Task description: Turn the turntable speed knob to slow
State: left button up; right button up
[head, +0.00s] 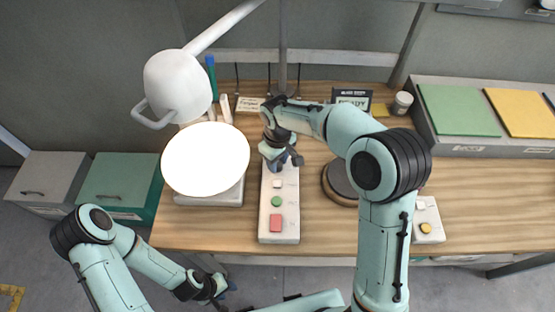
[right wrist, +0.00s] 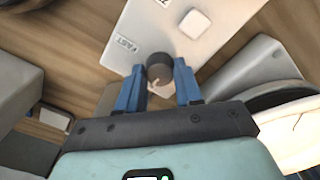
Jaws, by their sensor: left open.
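The control panel (head: 265,215) is a long pale box on the bench, with a white button, a green button and a red square button. In the right wrist view the speed knob (right wrist: 160,67) is a small dark round knob on the pale panel, with a label reading FAST (right wrist: 125,47) beside it. My right gripper (right wrist: 158,80) is over the panel's far end. Its blue fingers stand either side of the knob with gaps showing, so it looks open. In the head view my right gripper (head: 284,161) hides the knob. My left gripper (head: 222,290) is open, below the bench's front edge.
A dark round turntable (head: 337,184) stands right of the panel, partly behind my right arm. A white lamp (head: 178,85) hangs over the left side, its bright disc covering a pale device (head: 225,196). A small box with a yellow button (head: 427,228) sits at right.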

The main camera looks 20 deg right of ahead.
jog(key=o, duration=0.3)
jog(key=shift+o, duration=0.2)
pick_arm(q)
jog(key=shift+w+r+p, duration=0.7)
jog(key=shift+w+r, duration=0.25)
jog(key=shift+w, duration=0.1)
pick_arm(e)
notch_tip(320, 180, up, 13)
jog(key=shift+r, duration=0.15)
